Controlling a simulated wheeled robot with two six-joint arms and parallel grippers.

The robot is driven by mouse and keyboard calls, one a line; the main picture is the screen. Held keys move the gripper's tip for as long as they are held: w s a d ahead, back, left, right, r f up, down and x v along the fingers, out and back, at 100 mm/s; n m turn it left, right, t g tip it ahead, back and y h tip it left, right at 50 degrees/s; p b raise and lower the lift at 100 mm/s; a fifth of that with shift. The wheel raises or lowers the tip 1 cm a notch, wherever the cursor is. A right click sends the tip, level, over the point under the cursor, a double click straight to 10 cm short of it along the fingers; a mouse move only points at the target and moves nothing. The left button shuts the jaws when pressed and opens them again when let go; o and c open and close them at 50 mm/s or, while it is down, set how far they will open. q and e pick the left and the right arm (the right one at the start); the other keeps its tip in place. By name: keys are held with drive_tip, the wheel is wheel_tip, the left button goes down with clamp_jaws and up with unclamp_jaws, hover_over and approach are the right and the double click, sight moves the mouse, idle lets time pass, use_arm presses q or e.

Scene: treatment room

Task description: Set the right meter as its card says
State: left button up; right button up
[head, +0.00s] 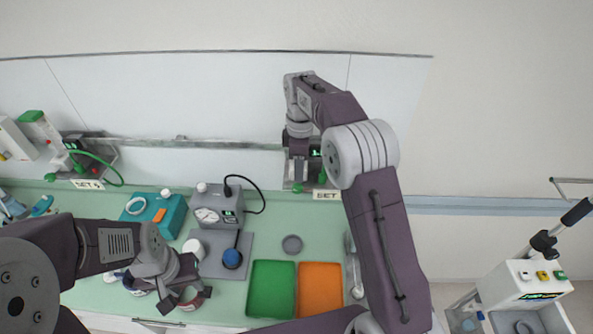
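The right meter (315,150) is mounted on the wall rail at the upper middle, with a small lit green display and green knobs (298,188) at its lower edge. My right gripper (299,172) points down right in front of it and hides much of its left side. Whether its fingers are open or touch a knob is hidden. The white card (327,194) below the meter reads "SET"; the rest is covered by my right arm. My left gripper (187,297) is low at the left over the counter's front, with its fingers apart.
A left meter (90,150) with a green hose and its own card (88,184) hangs at the left. The counter holds a teal box (155,213), a grey device (215,207), a green tray (271,288) and an orange tray (320,290). A white machine stands at the right.

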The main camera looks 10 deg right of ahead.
sight(297, 185)
drive_tip(key=shift+w+a+r, duration=0.1)
drive_tip(key=shift+w+r, duration=0.25)
drive_tip(key=shift+r, duration=0.05)
drive_tip(key=shift+w+a+f, duration=0.1)
drive_tip(key=shift+f, duration=0.4)
wheel_tip(297, 185, down, 7)
drive_tip(key=p, duration=0.2)
drive_tip(key=shift+f+p, duration=0.2)
drive_tip(key=shift+p, duration=0.15)
drive_tip(key=shift+f, duration=0.5)
drive_tip(key=shift+w, duration=0.1)
clamp_jaws()
use_arm(q)
wheel_tip(297, 185, up, 4)
drive_tip(key=shift+r, duration=0.1)
